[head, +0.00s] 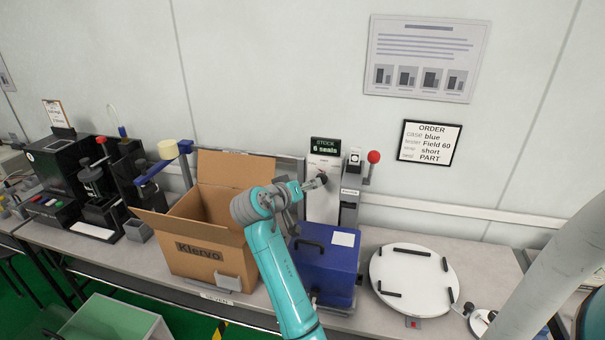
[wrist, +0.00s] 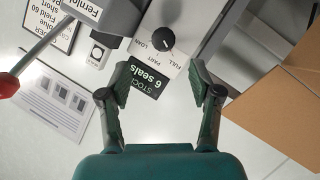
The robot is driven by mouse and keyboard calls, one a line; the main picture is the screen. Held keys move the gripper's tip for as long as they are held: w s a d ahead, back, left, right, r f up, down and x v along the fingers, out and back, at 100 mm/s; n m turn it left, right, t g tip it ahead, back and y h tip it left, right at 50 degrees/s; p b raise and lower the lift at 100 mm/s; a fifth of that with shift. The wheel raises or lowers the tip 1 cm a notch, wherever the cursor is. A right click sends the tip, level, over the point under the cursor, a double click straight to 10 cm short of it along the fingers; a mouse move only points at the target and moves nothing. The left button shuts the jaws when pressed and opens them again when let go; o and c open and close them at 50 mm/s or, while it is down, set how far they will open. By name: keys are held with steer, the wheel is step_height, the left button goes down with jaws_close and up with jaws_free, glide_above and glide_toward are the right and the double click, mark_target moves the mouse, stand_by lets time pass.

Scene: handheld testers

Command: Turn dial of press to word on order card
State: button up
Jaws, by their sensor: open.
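The press (head: 323,205) is a pale upright unit on the bench, partly hidden behind my arm.
An open cardboard box (head: 205,255) is at left, a blue case (head: 325,275) in front, a white turntable (head: 415,280) at right.

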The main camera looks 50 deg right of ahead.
mark_target(322, 177)
steer(key=x, duration=1.1)
steer(key=shift+w+a, duration=0.1)
steer(key=shift+w, duration=0.25)
steer(key=c, duration=1.2)
